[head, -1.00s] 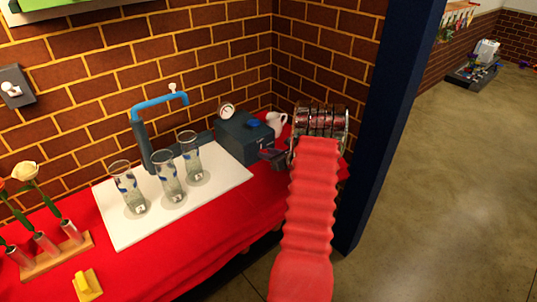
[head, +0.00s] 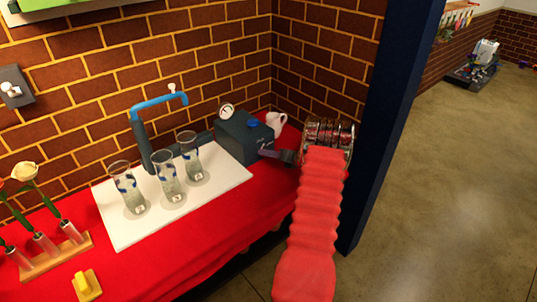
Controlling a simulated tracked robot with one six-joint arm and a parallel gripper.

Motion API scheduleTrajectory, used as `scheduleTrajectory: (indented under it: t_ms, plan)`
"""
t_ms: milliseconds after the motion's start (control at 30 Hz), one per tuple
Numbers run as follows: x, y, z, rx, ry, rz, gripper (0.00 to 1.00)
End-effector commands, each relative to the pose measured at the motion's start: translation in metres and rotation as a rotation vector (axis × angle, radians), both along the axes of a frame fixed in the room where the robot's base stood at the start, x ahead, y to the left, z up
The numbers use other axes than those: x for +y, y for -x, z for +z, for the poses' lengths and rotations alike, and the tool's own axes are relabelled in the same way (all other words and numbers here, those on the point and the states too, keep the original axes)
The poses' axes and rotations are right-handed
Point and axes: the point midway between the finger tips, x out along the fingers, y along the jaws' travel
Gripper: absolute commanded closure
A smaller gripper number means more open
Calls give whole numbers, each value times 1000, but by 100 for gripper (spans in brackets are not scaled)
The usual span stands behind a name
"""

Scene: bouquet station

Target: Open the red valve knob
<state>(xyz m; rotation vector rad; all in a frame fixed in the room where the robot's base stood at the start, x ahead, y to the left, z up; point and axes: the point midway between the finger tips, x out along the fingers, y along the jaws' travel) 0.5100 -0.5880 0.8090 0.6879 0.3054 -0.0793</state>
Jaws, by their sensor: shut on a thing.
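A dark grey-blue box (head: 240,137) stands at the back right of the red table. It has a round gauge (head: 226,111) and a blue knob (head: 253,124) on top. My gripper (head: 264,151) is at the right side of the box, reaching in from the right. Its jaws are shut at the box's side face, on the red valve knob. The knob itself is hidden by the jaws, so its angle cannot be told.
Several objects share the table: a white board (head: 222,187) with three glasses (head: 168,176), a blue-topped tap (head: 160,104), a white jug (head: 276,123) behind the box, and a wooden flower rack (head: 55,259). A dark blue post (head: 385,130) stands right of my arm.

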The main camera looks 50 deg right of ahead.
Motion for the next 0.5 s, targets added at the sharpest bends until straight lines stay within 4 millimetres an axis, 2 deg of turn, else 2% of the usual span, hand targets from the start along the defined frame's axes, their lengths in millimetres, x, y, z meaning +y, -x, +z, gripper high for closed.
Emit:
scheduleTrajectory:
  t_ms: [500]
  plan:
    - [-7, 3, -4, -103, -451, -10, 98]
